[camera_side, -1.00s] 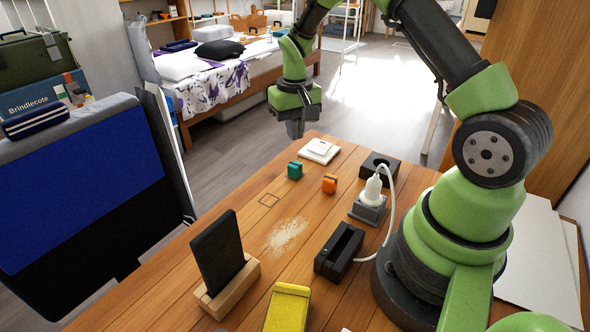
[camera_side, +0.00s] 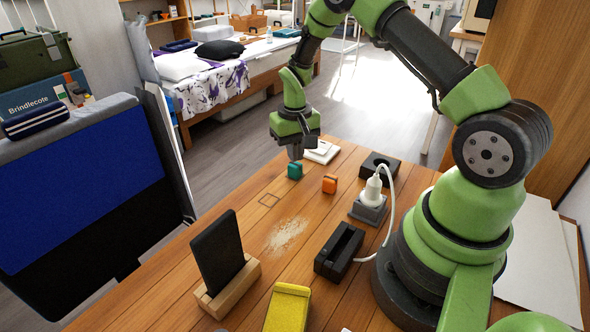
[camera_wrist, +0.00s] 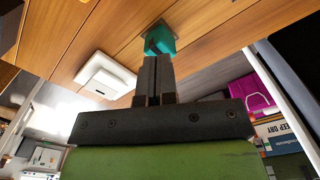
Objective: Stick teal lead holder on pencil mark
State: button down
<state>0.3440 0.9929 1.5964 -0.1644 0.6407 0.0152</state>
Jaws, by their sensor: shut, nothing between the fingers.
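The teal lead holder (camera_side: 295,171) is a small teal block standing on the wooden table (camera_side: 190,262) near its far edge. My gripper (camera_side: 295,153) is shut and empty, pointing down just above the teal lead holder. In the wrist view the shut fingers (camera_wrist: 154,82) reach toward the teal lead holder (camera_wrist: 160,41), which shows just beyond their tips. I cannot tell whether they touch.
An orange block (camera_side: 329,184) stands right of the teal one. A white switch plate (camera_side: 322,152) lies behind it. A plug with cable (camera_side: 372,192), black tray (camera_side: 339,250), phone stand (camera_side: 228,285) and yellow object (camera_side: 288,307) occupy the table. Pale dust (camera_side: 287,234) lies mid-table.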

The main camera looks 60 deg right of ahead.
jog(key=shift+f, duration=0.7)
dwell(0.8)
jog(key=shift+r, duration=3.55)
jog(key=shift+a+r, duration=0.1)
jog(key=shift+r, duration=0.1)
jog(key=s+a+r+t, duration=0.2)
jog(key=s+a+r, duration=0.15)
jog(key=r, duration=0.45)
jog(key=s+a+r+t, duration=0.25)
jog(key=a+r, duration=0.25)
jog(key=r, duration=0.3)
jog(key=s+a+r+n+t+y, duration=0.1)
jog(key=s+a+r, duration=0.1)
jog(key=s, duration=0.4)
jog(key=s+a+r+n+t+y, duration=0.1)
jog(key=s+a+r, duration=0.1)
jog(key=s+a, duration=0.2)
jog(key=s, duration=0.3)
jog(key=shift+r+t, duration=0.25)
jog(key=shift+t, duration=0.1)
